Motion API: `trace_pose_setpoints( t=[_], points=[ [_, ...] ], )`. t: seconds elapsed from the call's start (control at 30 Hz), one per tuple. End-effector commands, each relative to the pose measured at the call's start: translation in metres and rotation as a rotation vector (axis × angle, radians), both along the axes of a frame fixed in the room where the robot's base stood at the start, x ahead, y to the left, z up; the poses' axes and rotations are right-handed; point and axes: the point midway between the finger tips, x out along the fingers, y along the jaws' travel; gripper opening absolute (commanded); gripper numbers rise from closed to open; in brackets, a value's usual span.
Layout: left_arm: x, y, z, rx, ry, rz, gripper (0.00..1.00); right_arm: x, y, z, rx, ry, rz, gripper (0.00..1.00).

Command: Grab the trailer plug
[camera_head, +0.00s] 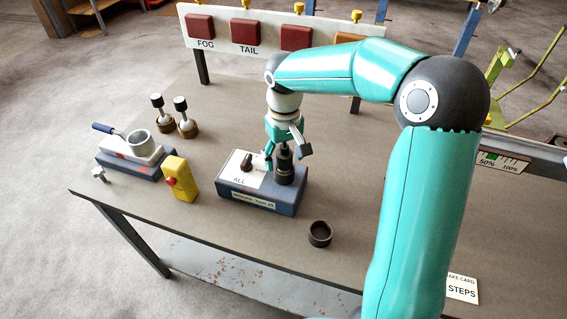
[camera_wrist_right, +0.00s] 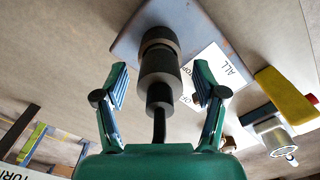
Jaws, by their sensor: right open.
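The trailer plug (camera_head: 285,168) is a dark cylinder standing upright on the right part of a blue-grey box (camera_head: 258,205) with a white top marked ALL. It also shows in the right wrist view (camera_wrist_right: 159,68), with a black cable running from its narrow end toward my gripper. My right gripper (camera_head: 288,152) is open over the plug. In the right wrist view its two fingers (camera_wrist_right: 160,88) stand on either side of the plug, with gaps on both sides. My left gripper is not in view.
A yellow box with a red button (camera_head: 180,180) stands left of the blue-grey box. A black ring cup (camera_head: 320,234) sits in front. A lever fixture (camera_head: 135,150) and two black-topped pieces (camera_head: 181,118) are further left. A panel with red lamps (camera_head: 245,32) stands behind.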

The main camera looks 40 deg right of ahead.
Motion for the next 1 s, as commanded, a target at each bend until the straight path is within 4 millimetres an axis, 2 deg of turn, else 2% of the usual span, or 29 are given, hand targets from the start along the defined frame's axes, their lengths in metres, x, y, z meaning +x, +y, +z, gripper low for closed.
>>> trace_pose_setpoints(
  t=[0.1,0.13,0.5,0.53,0.83,1.0],
  points=[
    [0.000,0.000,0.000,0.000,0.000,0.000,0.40,0.000,0.000,0.000,0.000,0.000,0.000,0.70],
    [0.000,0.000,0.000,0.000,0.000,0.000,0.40,0.000,0.000,0.000,0.000,0.000,0.000,0.67],
    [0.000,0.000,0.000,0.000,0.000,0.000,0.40,0.000,0.000,0.001,0.000,0.000,0.001,0.05],
    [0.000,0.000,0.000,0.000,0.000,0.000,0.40,0.001,0.000,0.001,0.000,-0.001,0.001,0.03],
    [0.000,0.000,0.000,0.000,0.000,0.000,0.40,0.001,0.000,0.003,0.000,-0.001,0.001,0.02],
    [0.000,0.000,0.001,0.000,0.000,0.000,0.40,0.002,0.001,0.012,-0.001,-0.003,0.002,0.02]
  ],
)
